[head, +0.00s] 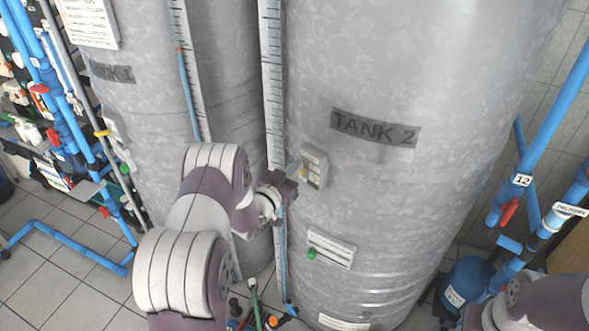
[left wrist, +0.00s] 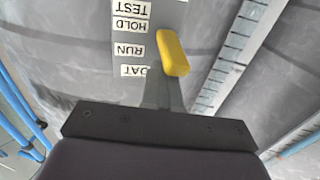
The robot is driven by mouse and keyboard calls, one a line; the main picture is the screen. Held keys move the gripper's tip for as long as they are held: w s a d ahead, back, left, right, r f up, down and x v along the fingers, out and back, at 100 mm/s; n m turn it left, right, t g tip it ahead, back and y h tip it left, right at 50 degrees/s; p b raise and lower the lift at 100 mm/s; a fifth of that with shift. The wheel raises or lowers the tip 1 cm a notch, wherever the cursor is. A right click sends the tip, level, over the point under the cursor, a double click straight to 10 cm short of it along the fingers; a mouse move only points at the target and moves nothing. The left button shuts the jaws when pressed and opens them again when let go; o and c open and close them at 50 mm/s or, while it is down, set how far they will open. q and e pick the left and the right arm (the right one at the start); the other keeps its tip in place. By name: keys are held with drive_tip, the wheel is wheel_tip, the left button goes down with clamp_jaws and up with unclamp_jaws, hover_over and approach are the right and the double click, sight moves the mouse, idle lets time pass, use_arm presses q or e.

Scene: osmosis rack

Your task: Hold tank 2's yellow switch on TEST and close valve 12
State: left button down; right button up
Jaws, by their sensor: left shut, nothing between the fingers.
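Tank 2 (head: 375,60) is the large grey tank with a small switch panel (head: 316,166) on its side. The yellow switch (left wrist: 173,52) shows in the left wrist view beside the upside-down labels TEST, HOLD, RUN and a partly hidden one. It leans, with its upper end near HOLD; its exact setting is unclear. My left gripper (head: 292,173) is at the panel. Its shut, empty fingers (left wrist: 168,93) are just below the switch in the wrist view; contact is unclear. Valve 12 has a red handle (head: 509,212) below its "12" label (head: 522,180). My right arm is at lower right, its fingers not discernible.
Tank 1 (head: 125,110) stands at left, with blue pipes and valves beyond it. A scale strip (head: 272,80) runs down between the tanks. A blue vessel (head: 467,280) and blue pipes stand near valve 12. Tools lie on the floor at bottom centre.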

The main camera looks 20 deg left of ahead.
use_arm(q)
drive_tip(key=shift+f+b, duration=0.95)
drive_tip(key=shift+f, duration=0.2)
drive_tip(key=shift+r, duration=0.15)
